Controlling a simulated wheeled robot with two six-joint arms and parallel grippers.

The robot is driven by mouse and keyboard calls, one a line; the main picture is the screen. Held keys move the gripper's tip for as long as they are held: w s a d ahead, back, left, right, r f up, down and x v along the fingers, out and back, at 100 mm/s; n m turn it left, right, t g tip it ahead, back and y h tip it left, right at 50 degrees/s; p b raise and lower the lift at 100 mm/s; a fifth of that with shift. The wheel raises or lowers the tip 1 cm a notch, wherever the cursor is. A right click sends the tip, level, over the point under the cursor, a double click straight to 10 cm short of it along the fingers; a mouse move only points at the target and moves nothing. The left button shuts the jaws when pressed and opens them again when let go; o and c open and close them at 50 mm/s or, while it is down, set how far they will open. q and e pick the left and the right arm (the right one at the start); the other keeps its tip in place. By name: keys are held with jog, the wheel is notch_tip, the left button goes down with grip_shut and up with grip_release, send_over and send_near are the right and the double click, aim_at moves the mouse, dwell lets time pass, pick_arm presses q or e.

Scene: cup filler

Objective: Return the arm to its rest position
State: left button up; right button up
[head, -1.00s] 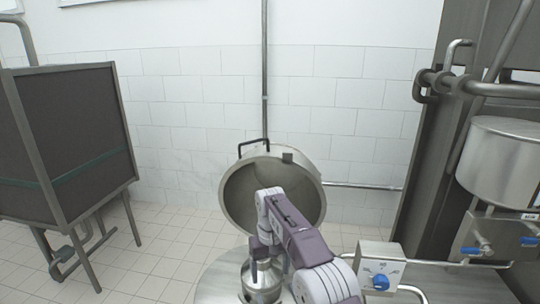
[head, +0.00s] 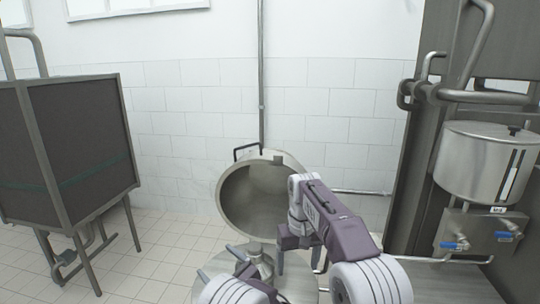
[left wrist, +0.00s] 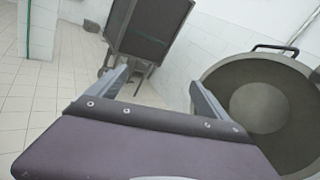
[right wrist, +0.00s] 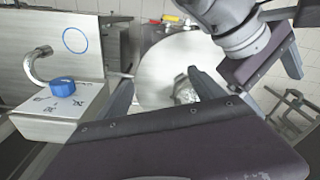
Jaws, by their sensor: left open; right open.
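My left gripper (head: 222,264) enters at the bottom of the head view, left of my right arm. Its two fingers are spread and empty in the left wrist view (left wrist: 160,82). My right gripper (head: 298,262) points down just right of it, its arm bent over in front of the kettle lid. In the right wrist view its fingers (right wrist: 160,88) are apart with nothing held between them; part of my left arm shows close by at the upper right. A metal fitting (right wrist: 186,90) shows beyond the right fingers on a round steel surface (right wrist: 165,68).
A large round open kettle lid (head: 238,205) stands behind my grippers and at the right of the left wrist view (left wrist: 270,105). A dark panelled frame (head: 80,145) is left, a steel tank (head: 480,165) right. A control box with a blue knob (right wrist: 62,87) is beside my right gripper.

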pick_arm(q)
jog(key=s+a+n+g, duration=1.05)
jog(key=s+a, duration=0.35)
jog(key=a, duration=0.3)
pick_arm(e)
jog(key=s+d+f+m, duration=0.2)
jog(key=s+d+f, duration=0.1)
jog(key=s+d, duration=0.65)
pick_arm(q)
jog(key=s+d+f+n+g+h, duration=0.1)
jog(key=s+f+n+g+h, duration=0.15)
jog(key=s, duration=0.35)
jog(key=s+d+f+n+g+h, duration=0.1)
jog(key=s+n+h, duration=0.25)
jog(key=s, duration=0.25)
jog(key=s+d+f+n+t+h, duration=0.1)
jog(key=d+f+n+h, duration=0.1)
jog(key=d, duration=0.4)
jog(key=s+d+f+n+t+h, duration=0.1)
jog(key=d+f+n+h, duration=0.2)
jog(key=d+n+h, duration=0.2)
jog(key=shift+s+d+t, duration=0.25)
jog(key=shift+d+t, duration=0.05)
jog(key=shift+d, duration=0.4)
pick_arm(e)
jog(key=s+f, duration=1)
jog(key=s, duration=0.4)
jog(key=shift+s+d+f, duration=0.25)
jog(key=shift+d+f, duration=0.05)
jog(key=shift+d, duration=0.05)
